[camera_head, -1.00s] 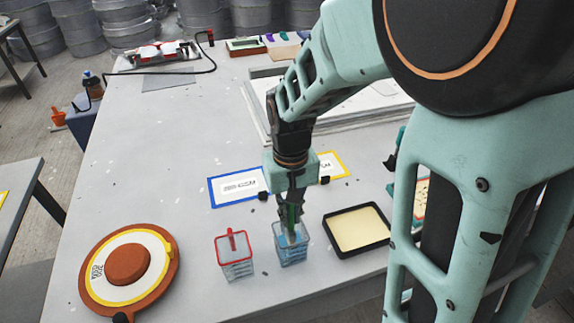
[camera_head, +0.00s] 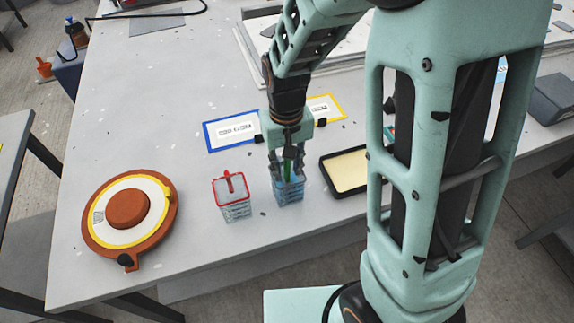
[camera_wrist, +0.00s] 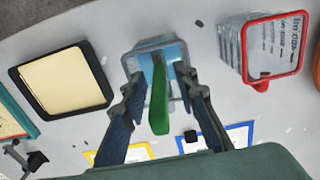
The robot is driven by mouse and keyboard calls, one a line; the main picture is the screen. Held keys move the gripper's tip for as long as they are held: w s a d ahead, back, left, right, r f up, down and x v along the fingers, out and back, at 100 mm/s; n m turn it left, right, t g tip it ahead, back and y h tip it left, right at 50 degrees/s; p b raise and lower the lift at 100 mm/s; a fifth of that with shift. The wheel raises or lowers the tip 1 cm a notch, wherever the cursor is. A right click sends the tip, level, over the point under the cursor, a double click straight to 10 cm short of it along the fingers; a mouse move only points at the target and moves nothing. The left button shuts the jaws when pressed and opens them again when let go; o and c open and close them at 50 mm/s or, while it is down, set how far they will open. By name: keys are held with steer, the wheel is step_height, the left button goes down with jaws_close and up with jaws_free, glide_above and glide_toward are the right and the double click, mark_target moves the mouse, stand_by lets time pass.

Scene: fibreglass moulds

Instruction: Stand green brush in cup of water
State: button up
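The green brush (camera_wrist: 159,98) stands in the blue-rimmed clear cup (camera_head: 289,194), leaning slightly, with its handle up between my fingers. The cup also shows in the wrist view (camera_wrist: 146,46) and looks bluish inside, as with water. My gripper (camera_head: 286,172) is directly above the cup with its fingertips near the rim. In the wrist view my gripper (camera_wrist: 160,72) is open, with a finger on each side of the brush and a gap to each. The brush's lower end is hidden in the cup.
A red-rimmed cup (camera_head: 234,203) with a red clip-like part stands left of the blue one. A black tray with cream content (camera_head: 348,172) is close on the right. Blue-framed (camera_head: 232,132) and yellow-framed (camera_head: 322,107) labels lie behind. A round orange mould (camera_head: 128,209) is at left.

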step_height(320, 180, up, 12)
steer(key=shift+r+p, duration=0.2)
steer(key=shift+p, duration=0.1)
stand_by(0.3)
